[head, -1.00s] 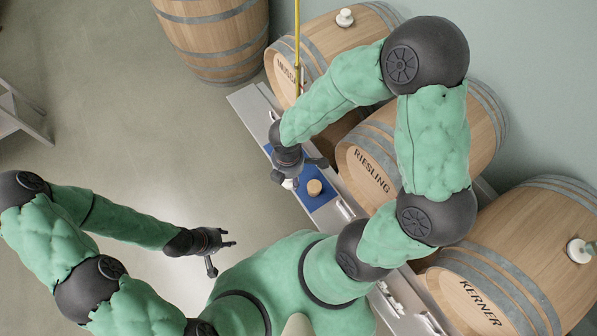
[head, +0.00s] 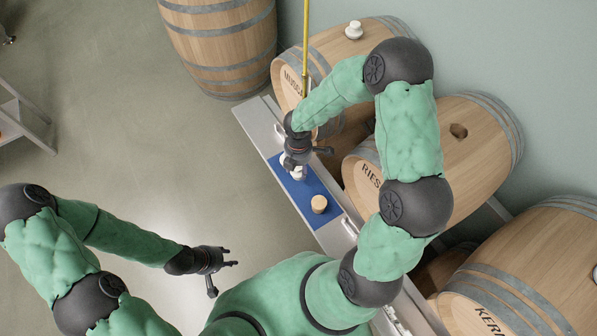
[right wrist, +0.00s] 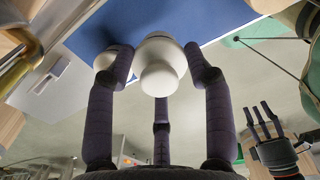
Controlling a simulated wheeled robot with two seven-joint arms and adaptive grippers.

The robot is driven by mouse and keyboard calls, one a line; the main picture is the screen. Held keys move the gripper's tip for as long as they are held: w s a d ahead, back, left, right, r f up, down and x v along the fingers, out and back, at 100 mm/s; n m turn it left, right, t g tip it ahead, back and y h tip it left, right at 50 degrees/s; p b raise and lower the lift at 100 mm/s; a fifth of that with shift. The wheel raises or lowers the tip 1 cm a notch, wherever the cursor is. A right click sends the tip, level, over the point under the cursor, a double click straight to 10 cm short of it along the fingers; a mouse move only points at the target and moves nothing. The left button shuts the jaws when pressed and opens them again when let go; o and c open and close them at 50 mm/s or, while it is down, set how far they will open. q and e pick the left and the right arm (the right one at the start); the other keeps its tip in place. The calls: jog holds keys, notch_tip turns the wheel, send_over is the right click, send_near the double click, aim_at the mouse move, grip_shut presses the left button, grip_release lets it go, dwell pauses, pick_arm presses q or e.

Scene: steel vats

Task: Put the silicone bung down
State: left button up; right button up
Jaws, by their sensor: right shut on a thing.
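My right gripper (head: 297,171) is shut on the white silicone bung, over the far part of the blue mat (head: 301,196). In the right wrist view the bung (right wrist: 161,66) sits between the fingers, its narrower end towards the palm and its wide end towards the mat (right wrist: 205,18). I cannot tell whether it touches the mat. A tan cork-like bung (head: 319,204) stands on the mat, nearer me than the gripper. A pale round thing (right wrist: 105,58) shows behind the left finger in the wrist view. My left gripper (head: 228,272) is open and empty, over the floor.
The mat lies on a narrow grey bench (head: 257,121) in front of the barrels. The Riesling barrel (head: 480,135) has an open bunghole. The barrel behind it (head: 322,52) carries a white bung (head: 354,30). A yellow upright pole (head: 306,50) stands close behind my right gripper.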

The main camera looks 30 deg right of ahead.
aim_at(298, 171)
jog(key=shift+w+d+f, duration=0.2)
jog(key=shift+w+f, duration=0.1)
jog(key=shift+f, duration=0.2)
jog(key=shift+f+b, duration=1.25)
jog(key=shift+f, duration=0.25)
jog(key=shift+f, duration=0.2)
jog(key=o, duration=1.3)
jog(key=shift+r, duration=0.15)
